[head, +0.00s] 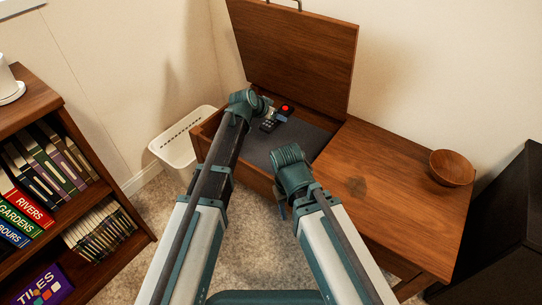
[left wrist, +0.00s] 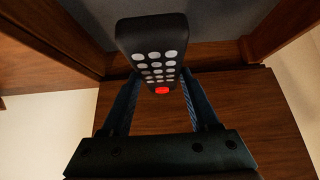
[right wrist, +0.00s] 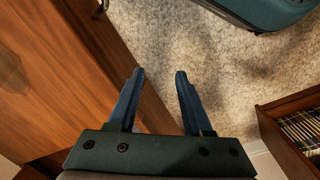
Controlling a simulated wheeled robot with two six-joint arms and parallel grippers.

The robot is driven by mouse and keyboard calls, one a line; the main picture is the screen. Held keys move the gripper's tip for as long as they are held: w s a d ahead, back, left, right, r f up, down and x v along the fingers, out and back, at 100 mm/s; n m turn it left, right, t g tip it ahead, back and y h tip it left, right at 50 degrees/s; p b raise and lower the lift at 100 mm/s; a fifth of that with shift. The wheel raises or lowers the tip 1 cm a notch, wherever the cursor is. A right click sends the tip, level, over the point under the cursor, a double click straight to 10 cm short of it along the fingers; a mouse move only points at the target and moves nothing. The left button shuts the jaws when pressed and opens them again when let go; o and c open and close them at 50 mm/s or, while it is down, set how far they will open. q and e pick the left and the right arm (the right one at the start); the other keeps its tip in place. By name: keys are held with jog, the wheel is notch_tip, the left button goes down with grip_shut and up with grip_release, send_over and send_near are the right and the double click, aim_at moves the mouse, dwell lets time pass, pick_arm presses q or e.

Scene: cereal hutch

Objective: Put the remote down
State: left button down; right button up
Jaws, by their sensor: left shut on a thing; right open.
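The remote (left wrist: 150,35) is black with pale round buttons and one red button. My left gripper (left wrist: 158,88) is shut on it at the end with the red button. In the head view, the remote (head: 268,125) shows small over the open, grey-lined compartment (head: 303,136) of the wooden hutch, beside my left gripper (head: 268,106). I cannot tell whether it touches the floor of the compartment. My right gripper (right wrist: 160,73) is open and empty, in front of the hutch above the carpet; its fingers are mostly hidden in the head view.
The hutch's lid (head: 297,45) stands raised at the back. A wooden bowl (head: 451,168) sits on the closed top (head: 385,190) at the right. A white basket (head: 180,150) stands left of the hutch. A bookcase (head: 25,95) is at far left, a dark cabinet (head: 505,235) at far right.

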pick_arm(q)
jog(key=w+f+b, duration=0.4)
jog(key=w+f, duration=0.1)
jog(key=w, duration=0.1)
jog(key=b, duration=0.6)
send_over(278, 135)
jog(key=s+a, duration=0.2)
jog(key=s, duration=0.1)
notch_tip(278, 135, down, 7)
jog(key=shift+w+d+f, duration=0.1)
pick_arm(e)
notch_tip(278, 135, down, 12)
jog(key=shift+f, duration=0.15)
pick_arm(q)
notch_tip(278, 135, down, 4)
jog(key=b, duration=0.3)
jog(key=shift+r+b, duration=0.25)
jog(key=shift+b, duration=0.15)
pick_arm(e)
notch_tip(278, 135, down, 3)
jog(key=shift+f, duration=0.2)
pick_arm(q)
jog(key=shift+f, duration=0.2)
jog(key=shift+c, duration=0.6)
grip_release()
pick_arm(e)
jog(key=shift+f, duration=0.15)
